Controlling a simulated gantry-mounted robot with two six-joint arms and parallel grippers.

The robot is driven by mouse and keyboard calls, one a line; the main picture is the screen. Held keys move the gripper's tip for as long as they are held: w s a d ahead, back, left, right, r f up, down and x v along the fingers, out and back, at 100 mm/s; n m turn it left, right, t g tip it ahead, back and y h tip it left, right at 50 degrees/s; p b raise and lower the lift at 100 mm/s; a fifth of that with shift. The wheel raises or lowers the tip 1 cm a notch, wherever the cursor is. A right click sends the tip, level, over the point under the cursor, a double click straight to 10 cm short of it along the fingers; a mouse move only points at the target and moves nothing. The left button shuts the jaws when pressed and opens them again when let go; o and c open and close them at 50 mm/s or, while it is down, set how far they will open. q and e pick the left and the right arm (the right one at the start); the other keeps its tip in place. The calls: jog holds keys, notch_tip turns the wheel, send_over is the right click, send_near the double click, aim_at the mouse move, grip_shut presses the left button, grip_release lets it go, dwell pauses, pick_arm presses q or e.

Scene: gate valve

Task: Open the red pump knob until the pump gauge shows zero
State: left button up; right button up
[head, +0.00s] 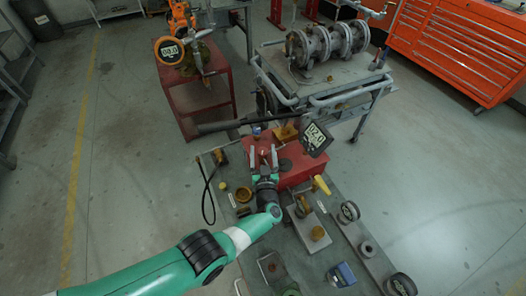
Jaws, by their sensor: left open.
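My left gripper (263,154) is over the red pump (312,172) in the head view. Its two fingers are open and point away from me. A small reddish part, perhaps the red knob, shows between the fingers; it is too small to tell whether they touch it. The pump gauge (317,138) is a tilted dark square display at the pump's right end, and it seems to read 02.0. My right gripper is not in view.
The grey workbench (330,252) carries a yellow-handled valve (320,185), several rings and a blue box (341,274). Behind stand a red table (215,97) with a round gauge (171,51), a grey cart (345,75) and orange drawers (460,45). The left floor is clear.

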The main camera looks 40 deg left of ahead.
pick_arm(q)
jog(key=shift+s+d+r+p, duration=0.15)
jog(key=shift+s+d+p, duration=0.05)
jog(key=shift+d+p, duration=0.15)
jog(key=p+v, duration=0.3)
jog(key=v, duration=0.2)
jog(key=shift+s+d+r+p, duration=0.15)
jog(key=shift+s+r+p, duration=0.1)
jog(key=shift+p, duration=0.15)
jog(key=v, duration=0.1)
jog(key=p+v, duration=0.1)
jog(key=v, duration=0.2)
jog(key=shift+s+d+f, duration=0.15)
jog(key=shift+d+f, duration=0.1)
jog(key=shift+s+d+f, duration=0.15)
jog(key=shift+s+d, duration=0.05)
jog(key=shift+s, duration=0.1)
